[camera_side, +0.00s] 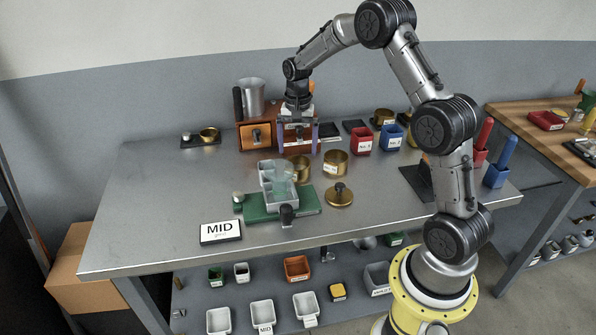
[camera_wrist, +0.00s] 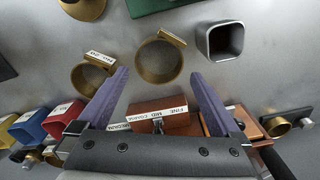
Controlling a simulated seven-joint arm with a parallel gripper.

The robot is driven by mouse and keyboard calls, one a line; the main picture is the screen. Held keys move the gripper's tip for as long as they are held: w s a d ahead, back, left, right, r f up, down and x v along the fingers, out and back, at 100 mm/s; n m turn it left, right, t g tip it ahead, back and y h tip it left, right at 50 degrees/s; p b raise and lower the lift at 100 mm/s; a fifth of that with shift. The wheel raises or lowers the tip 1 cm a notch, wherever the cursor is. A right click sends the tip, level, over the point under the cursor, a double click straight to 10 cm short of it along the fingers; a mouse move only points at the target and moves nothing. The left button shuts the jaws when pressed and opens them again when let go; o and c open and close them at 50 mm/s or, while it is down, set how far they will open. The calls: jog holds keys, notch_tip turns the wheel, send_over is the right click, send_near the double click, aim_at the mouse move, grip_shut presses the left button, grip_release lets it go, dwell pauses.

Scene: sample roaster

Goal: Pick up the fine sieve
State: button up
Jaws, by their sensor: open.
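Two brass ring-shaped sieves stand on the steel bench; I cannot tell for sure which is the fine one. One sieve (camera_side: 301,169) shows in the wrist view (camera_wrist: 141,66) with a small brass tab at its rim. The other sieve (camera_side: 335,163) carries a white label, and shows to the left in the wrist view (camera_wrist: 79,80). My gripper (camera_side: 299,141) points down above the bench, behind the first sieve. Its purple fingers are wide apart and empty. In the wrist view, the first sieve appears between and just beyond the fingertips (camera_wrist: 160,74).
A grey cup (camera_wrist: 225,41) stands next to the first sieve. A green base (camera_side: 310,203) and a brass knobbed lid (camera_side: 340,199) lie in front. A wooden box (camera_wrist: 168,118) labelled FINE, MID, COARSE is behind. Red (camera_side: 361,145) and blue (camera_side: 391,143) bins stand right.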

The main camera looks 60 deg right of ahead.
aim_at(298, 164)
jog(key=shift+s+a+f, duration=0.1)
jog(key=shift+f, duration=3.15)
jog(key=c, duration=1.1)
